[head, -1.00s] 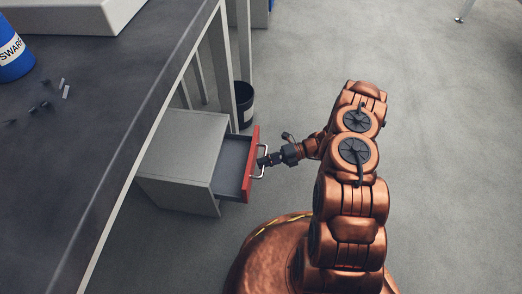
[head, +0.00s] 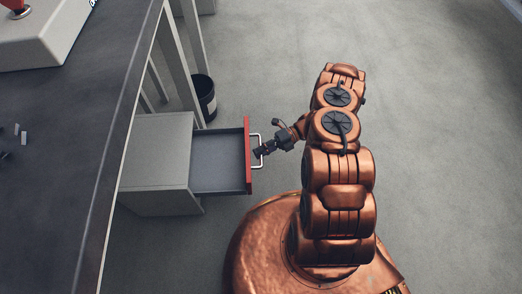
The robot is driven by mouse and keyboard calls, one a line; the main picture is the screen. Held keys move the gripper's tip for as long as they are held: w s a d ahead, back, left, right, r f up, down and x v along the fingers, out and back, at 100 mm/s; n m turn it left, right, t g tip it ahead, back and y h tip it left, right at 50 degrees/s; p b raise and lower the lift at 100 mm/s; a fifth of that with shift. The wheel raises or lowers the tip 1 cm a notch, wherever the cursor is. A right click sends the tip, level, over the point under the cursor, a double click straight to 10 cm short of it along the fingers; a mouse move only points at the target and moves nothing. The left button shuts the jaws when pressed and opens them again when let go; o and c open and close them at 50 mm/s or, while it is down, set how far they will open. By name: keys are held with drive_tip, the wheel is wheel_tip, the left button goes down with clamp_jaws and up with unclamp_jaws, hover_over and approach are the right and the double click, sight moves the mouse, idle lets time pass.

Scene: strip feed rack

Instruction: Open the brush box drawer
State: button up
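The brush box is a grey cabinet (head: 155,160) standing on the floor under the bench edge, in the left half of the head view. Its drawer (head: 217,161) is pulled well out to the right, and its grey inside looks empty. The drawer has a red front (head: 248,155) with a pale metal bar handle (head: 257,163). My gripper (head: 259,153) is at the handle, its dark fingers reaching it from the right. The fingers are small and overlap the handle, so I cannot tell whether they are closed around it.
The dark bench top (head: 60,175) runs along the left, with small dark and light scraps (head: 22,134) on it and a pale box-like unit (head: 40,40) at the back. A dark bin (head: 204,97) stands behind the cabinet, near the bench legs. The floor on the right is clear.

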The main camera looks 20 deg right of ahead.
drive_tip(key=o, duration=0.3)
drive_tip(key=shift+w+d, duration=0.1)
drive_tip(key=shift+d, duration=0.05)
drive_tip(key=d, duration=0.3)
drive_tip(key=d+r, duration=0.1)
drive_tip(key=d, duration=0.3)
drive_tip(key=w+d+r, duration=0.1)
drive_tip(key=d, duration=0.3)
drive_tip(key=shift+d, duration=0.25)
drive_tip(key=shift+r, duration=0.15)
